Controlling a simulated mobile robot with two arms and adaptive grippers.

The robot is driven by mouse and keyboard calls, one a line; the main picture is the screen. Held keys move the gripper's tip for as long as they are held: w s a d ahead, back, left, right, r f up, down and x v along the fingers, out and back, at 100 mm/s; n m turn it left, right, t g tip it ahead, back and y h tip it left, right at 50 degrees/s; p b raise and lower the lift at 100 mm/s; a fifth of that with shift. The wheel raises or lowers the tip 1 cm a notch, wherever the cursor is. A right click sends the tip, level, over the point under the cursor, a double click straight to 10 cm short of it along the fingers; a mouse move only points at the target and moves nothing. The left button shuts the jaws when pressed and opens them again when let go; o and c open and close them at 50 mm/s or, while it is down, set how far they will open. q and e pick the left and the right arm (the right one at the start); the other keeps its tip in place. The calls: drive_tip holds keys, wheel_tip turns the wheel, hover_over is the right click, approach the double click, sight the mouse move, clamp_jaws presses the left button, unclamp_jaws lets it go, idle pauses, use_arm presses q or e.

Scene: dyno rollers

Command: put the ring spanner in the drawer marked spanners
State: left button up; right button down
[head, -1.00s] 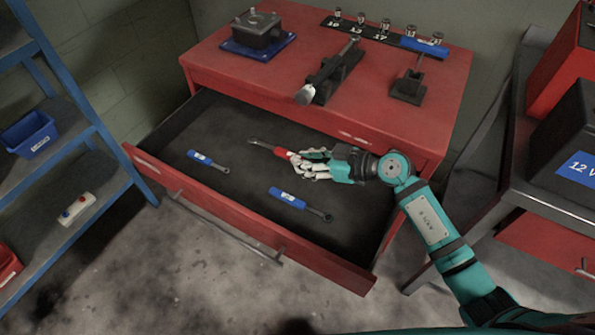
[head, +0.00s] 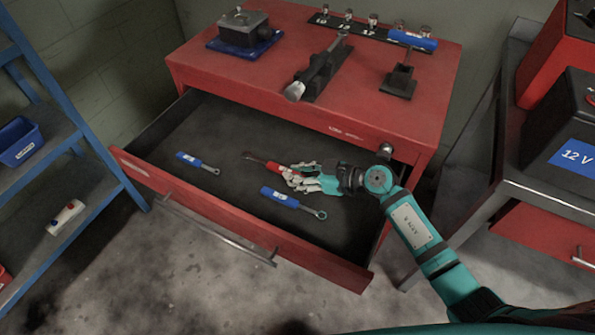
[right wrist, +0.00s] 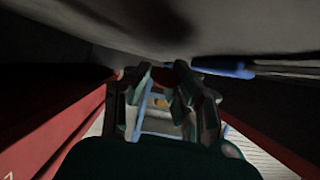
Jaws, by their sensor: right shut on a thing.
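My right gripper (head: 288,178) is shut on the red handle of a spanner (head: 272,167), inside the open drawer (head: 230,213). The spanner's metal end points to the left in the head view; the rest of the handle is hidden by the fingers. The spanner is close to the dark drawer floor, but I cannot tell if it touches. In the right wrist view the fingers (right wrist: 170,98) close around a red part (right wrist: 168,76). No drawer label is readable. My left gripper is not in view.
Two blue-handled spanners, one at the left (head: 190,160) and one nearer the front (head: 280,197), lie in the drawer. The red cabinet top (head: 280,50) carries a vice, a tool on a stand and a socket rack. A blue shelf stands left, a bench right.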

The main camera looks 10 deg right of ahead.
drive_tip(key=shift+f, duration=0.25)
drive_tip(key=c, duration=1.1)
unclamp_jaws()
drive_tip(key=shift+c, duration=0.2)
drive_tip(key=shift+r, duration=0.15)
drive_tip(key=v, duration=0.8)
drive_tip(key=shift+a+r, duration=0.2)
drive_tip(key=shift+r, duration=0.2)
